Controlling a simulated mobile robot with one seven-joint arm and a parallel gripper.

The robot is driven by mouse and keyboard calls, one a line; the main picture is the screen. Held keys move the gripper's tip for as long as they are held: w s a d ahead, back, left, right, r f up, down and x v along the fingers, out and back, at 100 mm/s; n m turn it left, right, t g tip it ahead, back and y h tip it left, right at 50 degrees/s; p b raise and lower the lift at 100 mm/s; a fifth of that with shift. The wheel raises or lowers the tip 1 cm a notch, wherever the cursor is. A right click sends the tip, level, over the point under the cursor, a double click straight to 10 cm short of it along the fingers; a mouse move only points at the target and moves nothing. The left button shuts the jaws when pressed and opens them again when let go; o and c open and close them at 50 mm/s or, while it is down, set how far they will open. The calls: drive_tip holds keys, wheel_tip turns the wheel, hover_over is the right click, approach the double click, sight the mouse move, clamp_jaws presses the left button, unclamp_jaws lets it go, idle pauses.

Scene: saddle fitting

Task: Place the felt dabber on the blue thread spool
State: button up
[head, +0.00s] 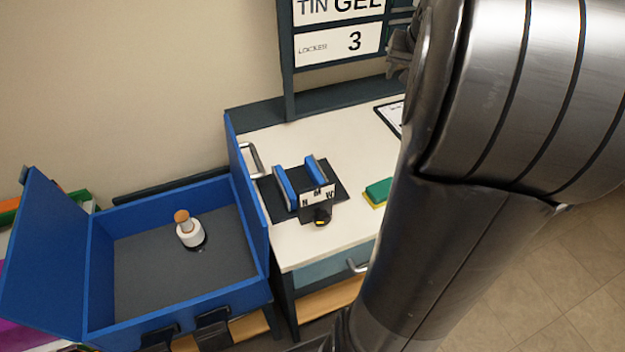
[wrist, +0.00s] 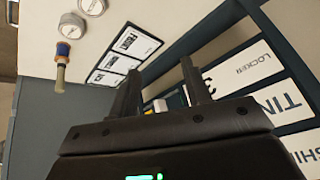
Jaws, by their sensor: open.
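My gripper (wrist: 162,88) is open in the wrist view, its two dark fingers apart with nothing held between them. A small slim piece (wrist: 61,66) with a blue end and a tan body is at the upper left of that view, well apart from the fingers. I cannot tell whether it is the felt dabber or the blue thread spool. In the head view a white round piece with an orange-brown top (head: 189,232) stands upright in the open blue case; I cannot tell whether it is the dabber. My arm hides much of the worktop there.
The blue case (head: 100,265) stands left of the pale worktop (head: 340,145). A dark stand with blue pads (head: 287,187) and a green-and-yellow block (head: 378,192) are on the worktop. Two round dials or tins (wrist: 72,26) and framed cards (wrist: 123,55) show in the wrist view, beside a labelled rack (wrist: 260,62).

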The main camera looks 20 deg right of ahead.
drive_tip(key=s+a+f+n, duration=0.1)
drive_tip(key=s+a+n, duration=0.1)
drive_tip(key=s+a, duration=0.4)
drive_tip(key=s+a+f+n+y, duration=0.1)
drive_tip(key=s+a, duration=0.5)
drive_tip(key=a, duration=0.8)
drive_tip(key=s+a+f+n, duration=0.1)
drive_tip(key=s+a+n, duration=0.2)
drive_tip(key=s+a, duration=0.4)
drive_tip(key=a, duration=0.2)
drive_tip(key=shift+a+f+n+y, duration=0.3)
drive_tip(key=shift+a+y, duration=0.1)
